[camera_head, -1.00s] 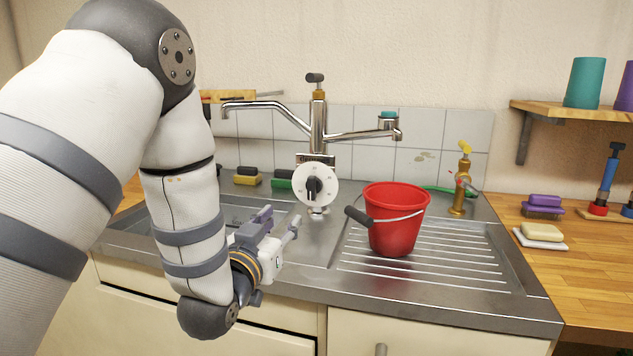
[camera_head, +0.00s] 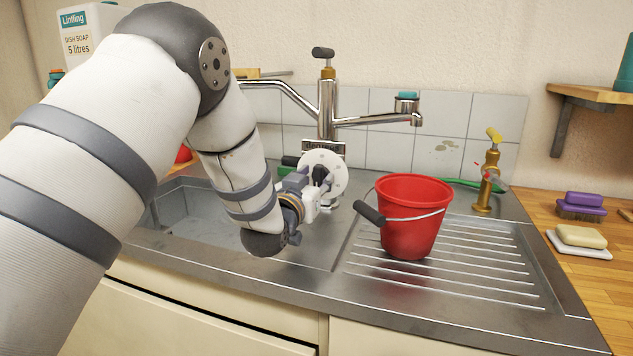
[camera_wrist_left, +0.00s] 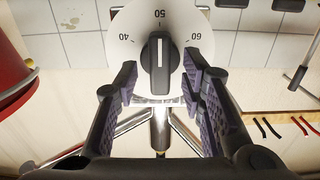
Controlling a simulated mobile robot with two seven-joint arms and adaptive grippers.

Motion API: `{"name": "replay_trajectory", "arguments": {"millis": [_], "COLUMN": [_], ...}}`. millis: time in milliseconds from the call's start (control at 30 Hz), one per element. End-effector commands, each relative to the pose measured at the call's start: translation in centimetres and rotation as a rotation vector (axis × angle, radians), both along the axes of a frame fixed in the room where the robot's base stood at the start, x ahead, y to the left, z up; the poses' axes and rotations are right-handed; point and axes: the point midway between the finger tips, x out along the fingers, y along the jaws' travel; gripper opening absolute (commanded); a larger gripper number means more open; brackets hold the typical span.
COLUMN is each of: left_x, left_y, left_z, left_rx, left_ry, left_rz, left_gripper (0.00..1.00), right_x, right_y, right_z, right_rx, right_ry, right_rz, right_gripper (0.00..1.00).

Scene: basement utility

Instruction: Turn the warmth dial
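The warmth dial is a white round disc (camera_head: 335,165) with a black knob (camera_head: 319,174) at its middle, on the front of the tap column. In the left wrist view the white disc (camera_wrist_left: 190,18) bears the marks 40, 50 and 60, and the black knob (camera_wrist_left: 158,62) stands in line with the 50. My left gripper (camera_head: 318,185) is in front of the dial. In the left wrist view its two fingers (camera_wrist_left: 162,88) are open, one on each side of the knob, with gaps to it. My right gripper is in neither view.
A red bucket (camera_head: 408,222) with a dark handle grip stands on the drainer, right of the dial. The chrome tap (camera_head: 327,106) rises above the dial. A brass tap (camera_head: 488,178) stands at the right. The sink basin (camera_head: 190,212) lies at the left.

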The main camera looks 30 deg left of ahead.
Motion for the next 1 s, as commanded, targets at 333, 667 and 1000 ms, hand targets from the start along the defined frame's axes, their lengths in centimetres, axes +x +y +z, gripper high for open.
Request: {"name": "replay_trajectory", "arguments": {"millis": [333, 667, 1000], "left_x": [0.0, 0.0, -0.2], "left_y": [0.0, 0.0, 0.2], "left_z": [0.2, 0.2, 0.5], "left_rx": [-0.001, -0.016, -0.202], "left_ry": [-0.002, -0.006, -0.054], "left_rz": [0.0, 0.0, 0.001], "left_gripper": [0.03, 0.0, 0.0], "right_x": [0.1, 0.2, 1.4], "right_y": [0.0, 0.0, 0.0], "right_z": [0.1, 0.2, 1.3], "right_rx": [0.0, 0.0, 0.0], "right_ry": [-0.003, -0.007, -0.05], "right_rz": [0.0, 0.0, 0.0], "right_gripper": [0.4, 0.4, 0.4]}}
